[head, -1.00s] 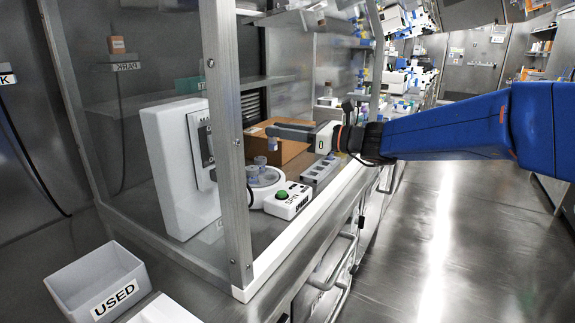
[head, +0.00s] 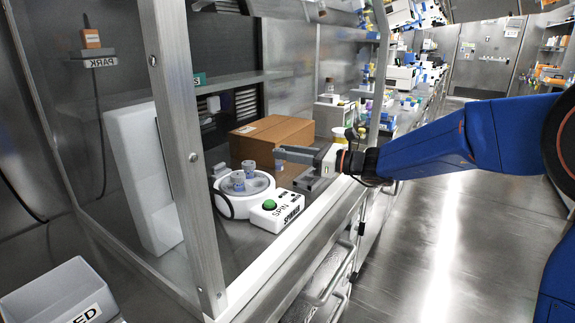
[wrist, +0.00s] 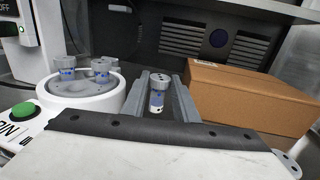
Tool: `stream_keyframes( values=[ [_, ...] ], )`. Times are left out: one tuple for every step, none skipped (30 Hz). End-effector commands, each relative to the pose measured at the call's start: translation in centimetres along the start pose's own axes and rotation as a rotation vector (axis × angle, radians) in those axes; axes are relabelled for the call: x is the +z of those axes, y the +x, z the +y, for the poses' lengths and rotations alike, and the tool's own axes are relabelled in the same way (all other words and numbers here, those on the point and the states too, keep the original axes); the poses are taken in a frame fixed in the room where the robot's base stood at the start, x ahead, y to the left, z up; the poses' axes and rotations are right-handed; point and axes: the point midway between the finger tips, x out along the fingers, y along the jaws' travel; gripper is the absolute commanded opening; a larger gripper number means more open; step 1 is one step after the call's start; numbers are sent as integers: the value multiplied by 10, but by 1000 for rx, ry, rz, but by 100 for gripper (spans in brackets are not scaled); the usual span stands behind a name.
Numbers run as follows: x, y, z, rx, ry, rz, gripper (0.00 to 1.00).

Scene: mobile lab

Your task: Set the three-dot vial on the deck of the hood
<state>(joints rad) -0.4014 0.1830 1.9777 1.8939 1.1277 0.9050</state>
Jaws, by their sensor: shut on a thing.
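My gripper (head: 281,156) reaches into the hood from the right, beside the white spinner (head: 262,187). In the wrist view its two grey fingers (wrist: 159,88) are shut on a small vial (wrist: 157,97) with a grey cap and a blue band. Dark dots show on it, but I cannot count them surely. The vial is held upright above the deck. The hood's deck (head: 243,238) is bare metal in front of the spinner.
A cardboard box (head: 285,133) stands behind my gripper, close to its right finger in the wrist view (wrist: 245,95). The spinner's green button (head: 269,204) faces the front. A metal post (head: 185,150) and a white sill (head: 290,245) edge the hood. A bin (head: 62,295) sits outside, lower left.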

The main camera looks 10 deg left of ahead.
Motion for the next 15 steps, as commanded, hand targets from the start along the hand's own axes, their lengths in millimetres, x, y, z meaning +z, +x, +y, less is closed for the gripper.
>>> stream_keyframes(
  values=[
    [-5, 0, 0, 0, 2, 1, 5],
    [-8, 0, 0, 0, 2, 1, 5],
    [-13, 0, 0, 0, 4, 1, 5],
    [-17, 0, 0, 0, 4, 1, 5],
    [-21, 0, 0, 1, 3, 1, 5],
    [-26, 0, 0, 1, 3, 1, 5],
    [-30, 0, 0, 1, 3, 1, 5],
    [-32, 0, 0, 1, 2, 1, 5],
    [-34, 0, 0, 0, 1, 0, 5],
    [-35, 0, 0, 0, 1, 0, 5],
    [-35, 0, 0, 0, 0, 0, 5],
    [-34, 0, 0, 0, 0, 0, 5],
    [-34, 0, 0, 0, 0, 0, 5],
    [-34, 0, 0, 0, 0, 0, 5],
    [-34, 0, 0, 0, 0, 0, 5]
  ],
)
